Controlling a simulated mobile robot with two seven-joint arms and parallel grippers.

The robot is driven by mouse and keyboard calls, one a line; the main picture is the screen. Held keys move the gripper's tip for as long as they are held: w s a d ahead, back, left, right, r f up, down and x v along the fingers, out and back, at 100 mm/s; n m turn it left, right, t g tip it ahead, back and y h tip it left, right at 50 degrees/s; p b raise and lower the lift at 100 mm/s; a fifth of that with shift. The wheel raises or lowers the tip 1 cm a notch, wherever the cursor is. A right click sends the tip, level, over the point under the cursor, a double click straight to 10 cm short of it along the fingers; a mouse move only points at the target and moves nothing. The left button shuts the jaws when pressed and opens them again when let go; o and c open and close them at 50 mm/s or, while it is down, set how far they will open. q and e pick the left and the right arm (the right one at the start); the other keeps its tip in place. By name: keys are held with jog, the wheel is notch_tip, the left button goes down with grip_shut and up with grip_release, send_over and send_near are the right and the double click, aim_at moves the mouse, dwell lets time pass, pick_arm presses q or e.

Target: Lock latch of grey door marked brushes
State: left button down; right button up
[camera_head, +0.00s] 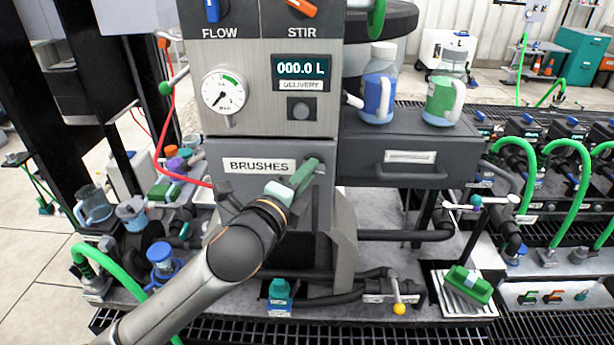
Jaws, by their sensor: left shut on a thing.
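The grey door (222,168) marked BRUSHES sits closed-looking in the front of the metal cabinet, below the gauge. Its white label (259,166) is readable. My left arm comes in from the lower left and crosses the door's lower part. My left gripper (305,174) is at the door's upper right, shut on the latch (318,167). The gripper hides most of the latch, so its exact angle is hard to tell. My right gripper is not in view.
A dark drawer (408,171) with a handle juts out right of the door, with a blue jug (378,92) and a green jug (443,98) above it. Green hoses (570,150) stand at the right. A green brush (468,284) lies on a tray at lower right.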

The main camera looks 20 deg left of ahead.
pick_arm(q)
jog(key=shift+f+n+t+b, duration=0.1)
jog(key=shift+n+t+b, duration=0.4)
jog(key=shift+n, duration=0.5)
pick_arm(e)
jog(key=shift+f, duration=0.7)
pick_arm(q)
jog(key=c, duration=0.8)
grip_release()
